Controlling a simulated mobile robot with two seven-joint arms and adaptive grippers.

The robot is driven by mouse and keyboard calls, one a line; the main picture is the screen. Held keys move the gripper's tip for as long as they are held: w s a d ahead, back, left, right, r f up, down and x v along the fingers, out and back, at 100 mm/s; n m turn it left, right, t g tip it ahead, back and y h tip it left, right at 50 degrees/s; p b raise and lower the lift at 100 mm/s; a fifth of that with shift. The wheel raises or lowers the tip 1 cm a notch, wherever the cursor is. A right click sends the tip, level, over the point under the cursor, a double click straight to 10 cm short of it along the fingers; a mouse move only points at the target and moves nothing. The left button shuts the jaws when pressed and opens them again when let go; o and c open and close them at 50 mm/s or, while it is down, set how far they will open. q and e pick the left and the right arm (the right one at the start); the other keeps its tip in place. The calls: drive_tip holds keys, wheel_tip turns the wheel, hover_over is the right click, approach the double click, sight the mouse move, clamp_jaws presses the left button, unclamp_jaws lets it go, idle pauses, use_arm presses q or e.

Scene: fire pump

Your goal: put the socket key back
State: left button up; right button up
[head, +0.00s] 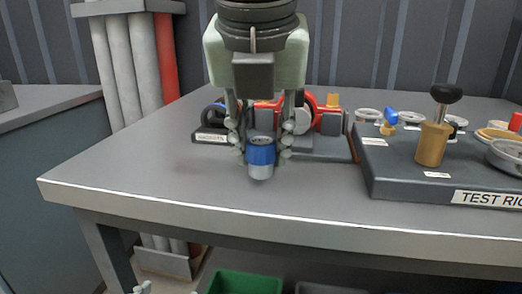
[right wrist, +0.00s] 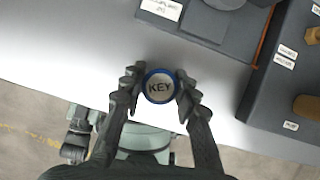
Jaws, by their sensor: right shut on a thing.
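The socket key (head: 261,156) is a short upright cylinder with a blue band and a silver lower end. In the right wrist view its round top (right wrist: 160,87) reads KEY inside a blue rim. My right gripper (head: 262,150) points down and is shut on it, one finger on each side. The key is over the front part of the grey table (head: 150,170); I cannot tell whether its lower end touches. Small pale tips at the lower left edge of the head view may be my left gripper (head: 143,287); its jaws cannot be made out.
Behind the key is a red pump (head: 330,103) with a labelled plate (head: 211,137). At right the dark TEST RIG board (head: 400,184) carries a brass post with a black knob (head: 435,130) and several round fittings. A green bin (head: 245,283) is below. The table's left side is clear.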

drive_tip(key=shift+f, duration=0.5)
use_arm(q)
drive_tip(key=shift+d+r, duration=0.1)
drive_tip(key=shift+d, duration=0.1)
use_arm(e)
drive_tip(key=shift+f, duration=0.1)
drive_tip(key=o, duration=1.2)
drive_tip(key=shift+c, duration=0.2)
use_arm(q)
drive_tip(key=shift+w+d+r+t+h, duration=0.2)
drive_tip(key=shift+d+r+t+h, duration=0.15)
drive_tip(key=shift+r, duration=0.35)
